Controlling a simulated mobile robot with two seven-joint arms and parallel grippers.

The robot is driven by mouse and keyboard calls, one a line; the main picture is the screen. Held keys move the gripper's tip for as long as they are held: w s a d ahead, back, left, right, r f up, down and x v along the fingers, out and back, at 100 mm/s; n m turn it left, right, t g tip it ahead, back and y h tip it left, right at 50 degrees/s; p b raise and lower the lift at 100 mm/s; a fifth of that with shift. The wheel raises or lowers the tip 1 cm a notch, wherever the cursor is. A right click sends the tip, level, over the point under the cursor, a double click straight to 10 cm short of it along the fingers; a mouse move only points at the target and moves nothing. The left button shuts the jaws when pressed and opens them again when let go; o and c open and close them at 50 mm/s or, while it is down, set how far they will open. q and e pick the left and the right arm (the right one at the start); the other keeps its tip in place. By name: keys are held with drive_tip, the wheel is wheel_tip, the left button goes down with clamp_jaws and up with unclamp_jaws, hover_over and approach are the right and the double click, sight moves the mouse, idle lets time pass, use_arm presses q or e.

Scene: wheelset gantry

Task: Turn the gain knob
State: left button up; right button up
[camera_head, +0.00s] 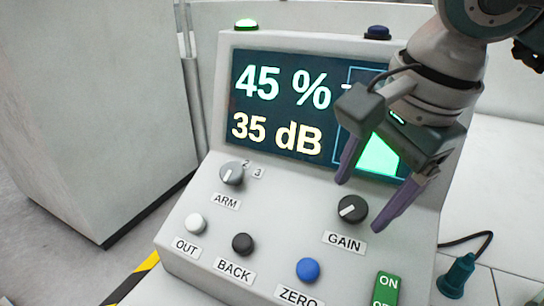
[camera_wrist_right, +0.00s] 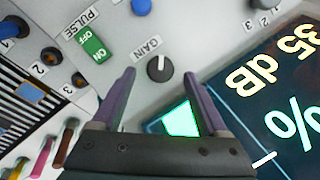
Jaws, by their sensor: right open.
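The gain knob (camera_head: 352,209) is a round black knob with a white pointer line, above the GAIN label (camera_head: 344,240) on the sloped panel. My right gripper (camera_head: 359,205) is open, with purple fingers on either side of the knob in the head view. In the right wrist view, the knob (camera_wrist_right: 159,69) sits beyond the open fingertips (camera_wrist_right: 160,76), about midway between them, and nothing is held. Whether the fingers touch the panel cannot be told. The screen (camera_head: 285,103) reads 45 % and 35 dB. My left gripper is not in view.
An ARM knob (camera_head: 232,173) and white (camera_head: 195,223), black (camera_head: 243,243) and blue (camera_head: 308,269) buttons are on the panel. A green ON switch (camera_head: 386,289) is below the gain knob. A teal plug (camera_head: 456,276) with a cable stands at the right.

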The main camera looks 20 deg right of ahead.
drive_tip(key=shift+x, duration=1)
drive_tip(key=shift+c, duration=0.4)
clamp_jaws()
